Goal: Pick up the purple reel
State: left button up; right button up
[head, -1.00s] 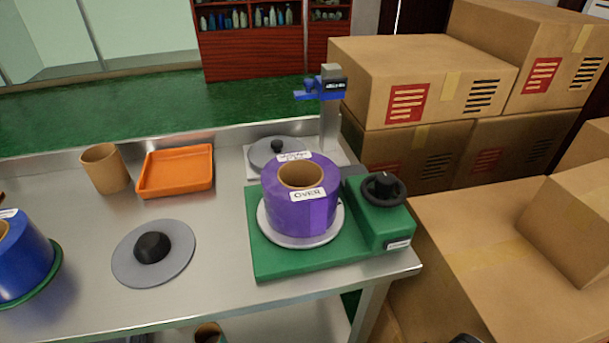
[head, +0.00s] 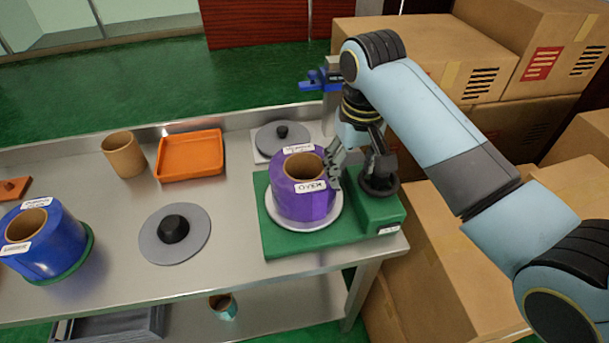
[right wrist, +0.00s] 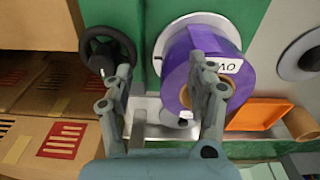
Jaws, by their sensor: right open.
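The purple reel (head: 304,192) stands upright on a pale round plate (head: 330,221) on the green machine base (head: 275,244). It has a cardboard core and white labels. My right gripper (head: 340,172) is at the right side of the reel, near its top. In the right wrist view, the open fingers of my right gripper (right wrist: 162,72) show with the purple reel (right wrist: 178,68) behind the right-hand finger. I cannot tell whether that finger touches the reel. My left gripper is not in view.
A black handwheel (head: 379,186) is close to my right gripper. A blue-topped post (head: 318,80) stands behind. A blue reel (head: 45,240), grey disc (head: 160,252), orange tray (head: 189,155) and cardboard tube (head: 124,154) are on the bench. Cardboard boxes (head: 500,130) fill the right.

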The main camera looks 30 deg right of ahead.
aim_at(304, 182)
jog(key=shift+m+g, duration=0.4)
jog(key=shift+g, duration=0.1)
jog(key=w+r, duration=0.1)
jog(key=w, duration=0.1)
jog(key=w+r, duration=0.3)
jog(key=w, duration=0.1)
jog(key=shift+w+a+r, duration=0.25)
jog(key=shift+a+r, duration=0.05)
jog(key=shift+r, duration=0.1)
jog(key=shift+w+f, duration=0.1)
notch_tip(304, 182, down, 10)
jog(key=shift+f+p, duration=0.15)
jog(key=shift+p, duration=0.2)
grip_shut()
